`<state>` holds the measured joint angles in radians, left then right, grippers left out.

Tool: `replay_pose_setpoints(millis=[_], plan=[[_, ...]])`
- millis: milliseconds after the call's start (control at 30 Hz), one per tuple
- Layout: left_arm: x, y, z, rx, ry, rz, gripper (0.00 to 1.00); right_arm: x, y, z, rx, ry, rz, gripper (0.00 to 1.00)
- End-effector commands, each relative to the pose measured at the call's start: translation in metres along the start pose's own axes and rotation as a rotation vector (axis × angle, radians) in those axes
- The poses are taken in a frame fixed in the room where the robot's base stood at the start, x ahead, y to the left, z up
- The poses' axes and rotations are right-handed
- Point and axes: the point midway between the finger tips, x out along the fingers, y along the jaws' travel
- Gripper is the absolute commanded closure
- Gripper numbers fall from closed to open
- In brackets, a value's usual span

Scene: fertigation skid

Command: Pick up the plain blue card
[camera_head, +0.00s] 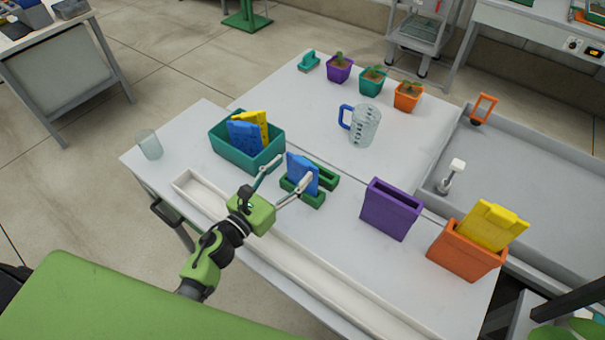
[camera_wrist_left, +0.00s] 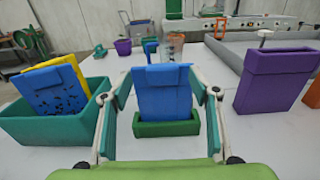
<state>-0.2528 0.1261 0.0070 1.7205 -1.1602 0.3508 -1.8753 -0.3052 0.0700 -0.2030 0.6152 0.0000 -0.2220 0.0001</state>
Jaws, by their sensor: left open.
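The plain blue card (camera_head: 298,170) stands upright in a green holder (camera_head: 318,198) near the middle of the table. In the left wrist view the plain blue card (camera_wrist_left: 164,92) faces me, with the front of the green holder (camera_wrist_left: 166,129) at its foot. My left gripper (camera_head: 288,178) is open, with one finger on each side of the card; small gaps show beside it in the wrist view. Another blue card (camera_wrist_left: 54,90), with dark speckles, stands in the teal bin (camera_wrist_left: 40,128) to the left. My right gripper is not in view.
A yellow card (camera_head: 262,122) is also in the teal bin. A purple bin (camera_head: 391,209) and an orange bin (camera_head: 465,255) holding a yellow card (camera_head: 492,226) stand right. A clear cup (camera_head: 149,145), a measuring jug (camera_head: 364,126) and a white trough (camera_head: 320,278) are nearby.

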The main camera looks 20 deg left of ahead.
Motion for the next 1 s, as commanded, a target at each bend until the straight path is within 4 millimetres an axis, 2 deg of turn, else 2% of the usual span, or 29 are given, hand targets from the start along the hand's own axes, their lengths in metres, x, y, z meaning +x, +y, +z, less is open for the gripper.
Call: replay_pose_setpoints(millis=[133, 333, 667, 800, 833, 1000], plan=[[0.018, -0.002, 0.006, -0.003, -0.003, 0.000, 0.44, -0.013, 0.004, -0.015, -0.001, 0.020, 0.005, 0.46], [0.045, -0.003, 0.003, -0.002, -0.002, 0.000, 0.44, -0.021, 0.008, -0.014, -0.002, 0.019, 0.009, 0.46], [0.051, -0.004, 0.001, -0.001, 0.000, -0.001, 0.44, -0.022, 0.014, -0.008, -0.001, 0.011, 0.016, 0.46], [0.051, -0.003, 0.001, -0.001, 0.000, 0.000, 0.81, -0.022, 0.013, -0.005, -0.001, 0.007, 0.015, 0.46], [0.051, -0.003, 0.001, -0.001, 0.000, 0.000, 0.87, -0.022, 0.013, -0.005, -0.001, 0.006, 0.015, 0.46], [0.051, -0.003, 0.001, -0.001, 0.000, 0.000, 0.87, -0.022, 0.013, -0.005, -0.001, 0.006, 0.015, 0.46]])
